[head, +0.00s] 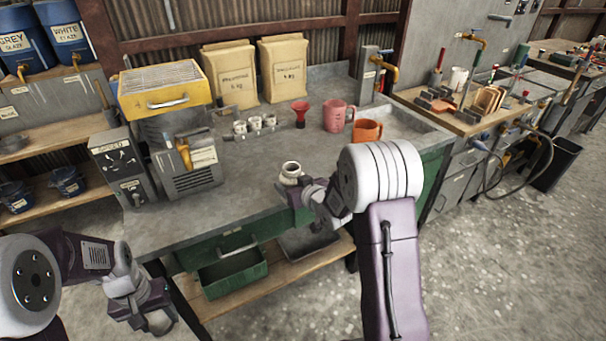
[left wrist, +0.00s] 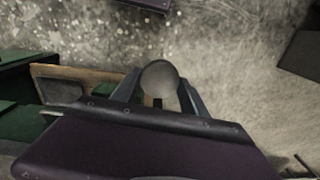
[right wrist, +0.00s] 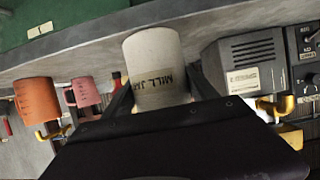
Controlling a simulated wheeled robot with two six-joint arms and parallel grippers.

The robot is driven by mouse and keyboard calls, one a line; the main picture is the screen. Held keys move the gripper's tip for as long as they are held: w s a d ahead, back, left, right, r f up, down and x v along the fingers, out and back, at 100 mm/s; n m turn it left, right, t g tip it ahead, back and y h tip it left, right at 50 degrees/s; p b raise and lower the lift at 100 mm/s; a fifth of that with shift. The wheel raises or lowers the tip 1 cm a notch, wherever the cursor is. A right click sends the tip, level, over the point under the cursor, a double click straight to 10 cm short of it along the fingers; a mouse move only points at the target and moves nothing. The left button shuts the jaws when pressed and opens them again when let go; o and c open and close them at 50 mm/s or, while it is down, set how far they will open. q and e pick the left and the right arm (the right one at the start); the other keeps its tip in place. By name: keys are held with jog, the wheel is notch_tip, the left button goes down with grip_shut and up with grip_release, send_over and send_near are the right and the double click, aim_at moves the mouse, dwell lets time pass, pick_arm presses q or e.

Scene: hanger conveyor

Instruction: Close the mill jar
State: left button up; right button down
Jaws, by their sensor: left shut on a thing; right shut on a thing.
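The mill jar (head: 291,168) is a pale, round jar near the front edge of the grey workbench (head: 255,215). My right gripper (head: 303,187) is shut on it from the front right. In the right wrist view the white jar (right wrist: 155,60) sits between the fingers, its dark lettering upside down. In the left wrist view my left gripper (left wrist: 157,100) is shut on a round grey thing (left wrist: 159,78), lid-like, though I cannot tell for certain.
A grey mill machine (head: 190,165) with a yellow tray (head: 163,90) stands on the bench's left. The bench middle is clear. A green drawer (head: 232,270) is open below.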

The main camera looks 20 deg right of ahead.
jog(key=s+a+f+n+g+y, duration=0.1)
jog(key=s+a+n+y, duration=0.1)
jog(key=a, duration=0.7)
jog(key=s+a+f+n+g+y, duration=0.1)
jog(key=s+a+n+y, duration=0.2)
jog(key=a, duration=0.7)
jog(key=shift+a+f+n+y, duration=0.2)
jog(key=shift+n+y, duration=0.3)
jog(key=shift+y, duration=0.3)
